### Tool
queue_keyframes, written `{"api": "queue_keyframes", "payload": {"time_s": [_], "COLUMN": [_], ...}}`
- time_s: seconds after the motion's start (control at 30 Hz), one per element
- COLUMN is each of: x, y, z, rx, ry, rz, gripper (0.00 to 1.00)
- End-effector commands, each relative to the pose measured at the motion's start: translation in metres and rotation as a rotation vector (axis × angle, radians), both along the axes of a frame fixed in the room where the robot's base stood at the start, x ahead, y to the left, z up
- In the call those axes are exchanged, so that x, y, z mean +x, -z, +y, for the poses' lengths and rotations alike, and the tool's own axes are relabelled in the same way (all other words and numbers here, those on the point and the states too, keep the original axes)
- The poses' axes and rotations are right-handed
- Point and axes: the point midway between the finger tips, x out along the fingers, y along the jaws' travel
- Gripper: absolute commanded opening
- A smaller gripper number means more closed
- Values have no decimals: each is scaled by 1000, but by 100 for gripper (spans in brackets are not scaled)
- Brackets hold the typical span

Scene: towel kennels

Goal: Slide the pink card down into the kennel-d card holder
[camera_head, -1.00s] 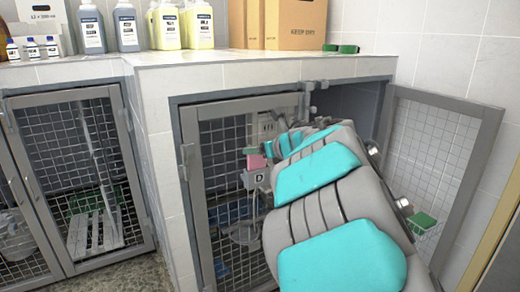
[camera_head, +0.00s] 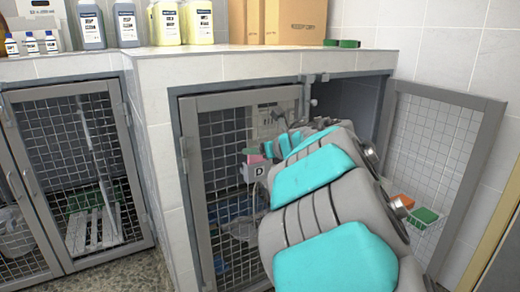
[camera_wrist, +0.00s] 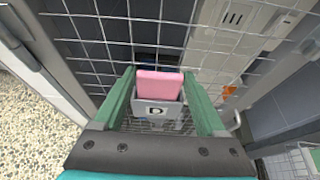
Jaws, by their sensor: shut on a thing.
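The pink card (camera_wrist: 158,84) stands upright between the two green fingers of my gripper (camera_wrist: 159,76) in the wrist view. Its lower part is hidden by the front of the grey card holder (camera_wrist: 157,109), marked D, so it appears to sit inside the holder's mouth. My gripper is shut on the card. In the head view the holder (camera_head: 257,173) hangs on the mesh door, with a small strip of the pink card (camera_head: 255,159) above it. My arm hides most of the gripper there. How deep the card sits cannot be told.
The mesh kennel door (camera_head: 222,200) stands behind the holder. Another mesh door (camera_head: 438,150) stands open at the right, with a wire basket holding green and orange things (camera_head: 426,216). Bottles (camera_head: 182,22) and boxes (camera_head: 295,20) stand on the tiled top.

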Motion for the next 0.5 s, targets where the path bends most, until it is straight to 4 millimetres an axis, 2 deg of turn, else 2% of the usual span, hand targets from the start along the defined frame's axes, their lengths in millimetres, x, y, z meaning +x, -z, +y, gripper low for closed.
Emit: {"api": "queue_keyframes", "payload": {"time_s": [0.23, 0.27, 0.47, 0.5], "x": [0, 0, 0, 0], "y": [0, 0, 0, 0], "z": [0, 0, 0, 0], "rx": [1, 1, 1, 1], "ry": [0, 0, 0, 0], "rz": [-1, -1, -1, -1], "gripper": [20, 77, 100, 100]}}
